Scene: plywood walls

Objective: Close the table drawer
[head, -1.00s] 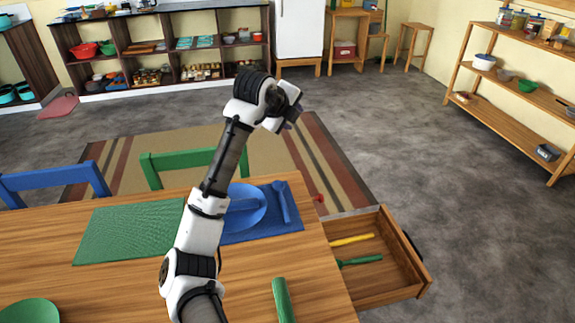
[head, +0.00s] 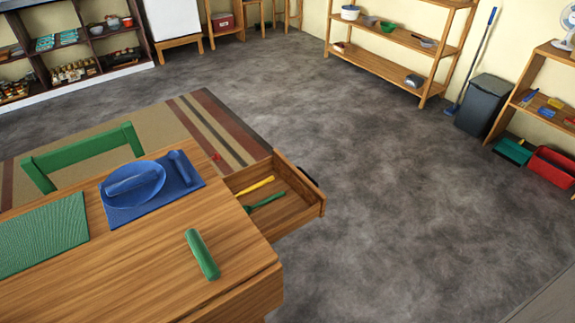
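The table drawer (head: 291,220) is pulled out from the right side of the wooden table (head: 150,262). A yellow utensil (head: 254,186) and a green utensil (head: 264,202) lie inside it. A dark handle (head: 308,175) shows on the drawer's outer front. My gripper and arm are not in the current head view.
A green cylinder (head: 202,254), a blue plate (head: 133,184) on a blue mat and a green mat (head: 42,232) lie on the table. A green chair (head: 85,150) stands behind it. The grey floor (head: 400,190) right of the drawer is clear. Shelves (head: 400,40) line the back wall.

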